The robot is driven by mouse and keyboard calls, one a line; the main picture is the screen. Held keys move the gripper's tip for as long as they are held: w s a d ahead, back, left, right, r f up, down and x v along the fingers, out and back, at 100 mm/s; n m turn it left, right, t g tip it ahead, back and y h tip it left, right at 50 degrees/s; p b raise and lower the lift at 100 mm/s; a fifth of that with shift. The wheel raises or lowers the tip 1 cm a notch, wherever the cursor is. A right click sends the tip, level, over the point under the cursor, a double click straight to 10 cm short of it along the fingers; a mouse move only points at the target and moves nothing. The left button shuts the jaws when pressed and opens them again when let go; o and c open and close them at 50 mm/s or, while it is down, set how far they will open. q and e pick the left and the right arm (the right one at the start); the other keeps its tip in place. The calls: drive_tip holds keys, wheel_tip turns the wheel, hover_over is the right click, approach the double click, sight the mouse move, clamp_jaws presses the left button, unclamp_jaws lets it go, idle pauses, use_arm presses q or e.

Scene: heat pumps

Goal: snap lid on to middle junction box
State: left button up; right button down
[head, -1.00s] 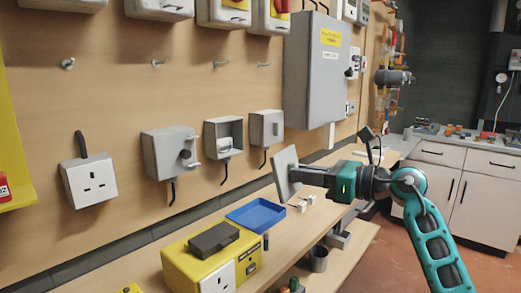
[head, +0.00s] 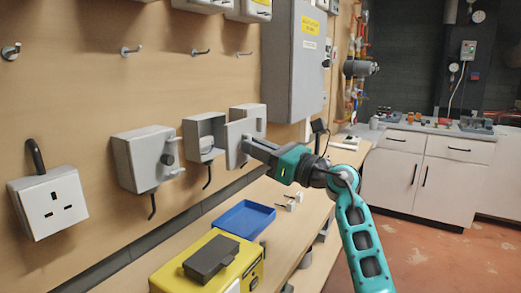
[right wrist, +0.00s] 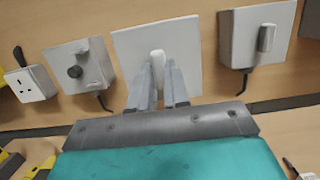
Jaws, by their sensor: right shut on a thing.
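The middle junction box (head: 200,128) is a grey wall box with its front open and a pale part inside. My right gripper (head: 247,145) is shut on the handle of a flat, square grey lid (head: 233,150). The lid is upright, just right of the open box in the head view, and partly overlaps the right-hand box. In the right wrist view, the lid (right wrist: 187,45) hides the middle box, and the fingers (right wrist: 160,75) grip its pale handle. A gap seems to remain between lid and box. My left gripper is not in view.
A left grey box (head: 145,160) with a knob and a right grey box (head: 258,116) flank the middle one. A large grey cabinet (head: 292,60) hangs at right. Below, the bench holds a blue tray (head: 246,218) and a yellow unit (head: 215,262).

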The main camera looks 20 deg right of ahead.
drive_tip(key=x, duration=0.3)
drive_tip(key=shift+w+a+f+b, duration=0.25)
drive_tip(key=shift+f+b, duration=0.05)
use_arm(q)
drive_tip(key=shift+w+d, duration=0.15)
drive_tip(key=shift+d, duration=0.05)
use_arm(e)
drive_tip(key=shift+f+x, duration=0.25)
drive_tip(key=shift+x, duration=0.9)
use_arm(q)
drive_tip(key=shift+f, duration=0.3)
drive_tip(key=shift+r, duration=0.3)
use_arm(e)
drive_tip(key=shift+w, duration=0.1)
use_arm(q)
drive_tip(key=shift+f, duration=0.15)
use_arm(e)
drive_tip(key=shift+w+a, duration=0.4)
idle(0.8)
drive_tip(key=c, duration=1.5)
unclamp_jaws()
drive_tip(key=shift+r, duration=0.1)
drive_tip(key=shift+o, duration=1.4)
drive_tip(key=shift+w+a, duration=0.1)
